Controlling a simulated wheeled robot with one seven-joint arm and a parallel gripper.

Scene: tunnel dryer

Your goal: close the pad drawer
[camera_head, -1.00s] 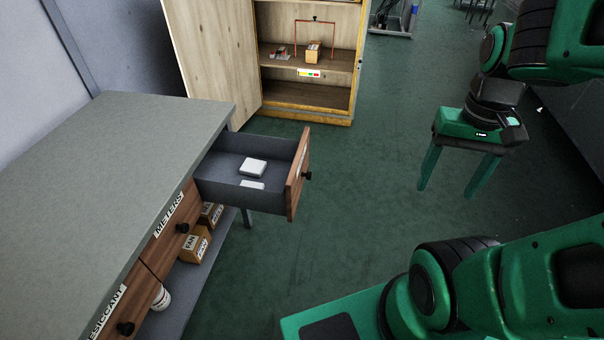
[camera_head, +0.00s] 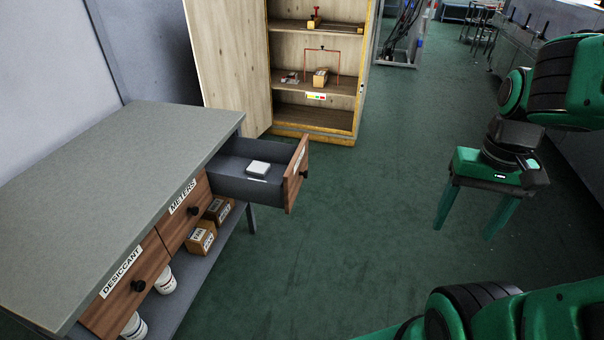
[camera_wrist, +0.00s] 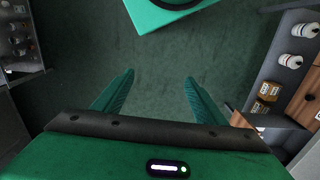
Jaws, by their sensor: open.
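The open drawer (camera_head: 232,183) sticks out from the far end of the grey-topped bench, with a wooden front and a dark knob (camera_head: 304,174). A white pad-like block (camera_head: 258,168) lies inside it. The label on its front is too edge-on to read. My gripper (camera_head: 467,230) is open and empty, pointing down over the floor well to the right of the drawer and apart from it. Its two green fingers (camera_wrist: 158,88) show spread in the wrist view, with only floor between them.
The bench top (camera_head: 120,160) is bare. Closed drawers marked METERS (camera_head: 175,225) and DESICCANT (camera_head: 128,290) sit beside the open one. A shelf below holds boxes (camera_head: 201,238) and white tubs (camera_head: 165,281). An open wooden cabinet (camera_head: 313,118) stands behind. The floor between drawer and gripper is clear.

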